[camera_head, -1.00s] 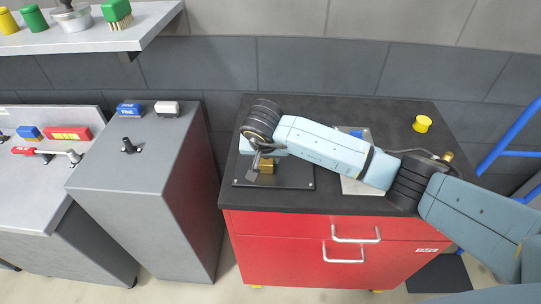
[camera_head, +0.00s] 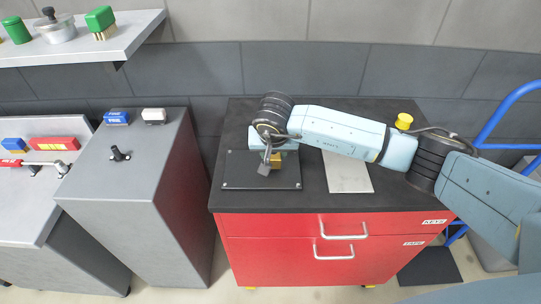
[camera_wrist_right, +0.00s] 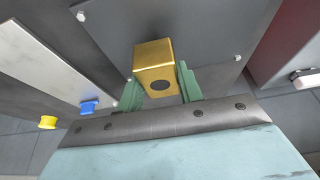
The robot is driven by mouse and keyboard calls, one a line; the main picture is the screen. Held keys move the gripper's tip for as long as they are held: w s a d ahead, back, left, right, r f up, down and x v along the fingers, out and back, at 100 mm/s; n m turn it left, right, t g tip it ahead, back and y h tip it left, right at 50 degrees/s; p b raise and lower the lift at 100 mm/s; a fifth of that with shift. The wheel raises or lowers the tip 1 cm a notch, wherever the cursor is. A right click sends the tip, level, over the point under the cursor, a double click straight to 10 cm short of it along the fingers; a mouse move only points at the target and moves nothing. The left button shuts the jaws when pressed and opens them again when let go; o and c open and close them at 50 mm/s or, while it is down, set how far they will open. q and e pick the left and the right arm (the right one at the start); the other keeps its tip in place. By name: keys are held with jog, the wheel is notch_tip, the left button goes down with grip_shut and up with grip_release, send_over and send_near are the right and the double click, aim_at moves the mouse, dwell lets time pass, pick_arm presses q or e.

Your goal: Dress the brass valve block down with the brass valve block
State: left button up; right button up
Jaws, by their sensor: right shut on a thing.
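I cannot tell whether the block touches the plate. I see no second brass block. My left gripper is not in view.
A pale flat panel (camera_head: 347,176) lies right of the plate, partly under my arm. A yellow knob-like piece (camera_head: 404,121) stands farther right, and a blue piece (camera_wrist_right: 88,105) shows in the wrist view. A grey cabinet (camera_head: 135,173) stands left across a gap.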

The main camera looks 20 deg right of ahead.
jog(key=shift+r+p, duration=1.35)
jog(key=shift+r, duration=1.35)
jog(key=shift+f, duration=0.1)
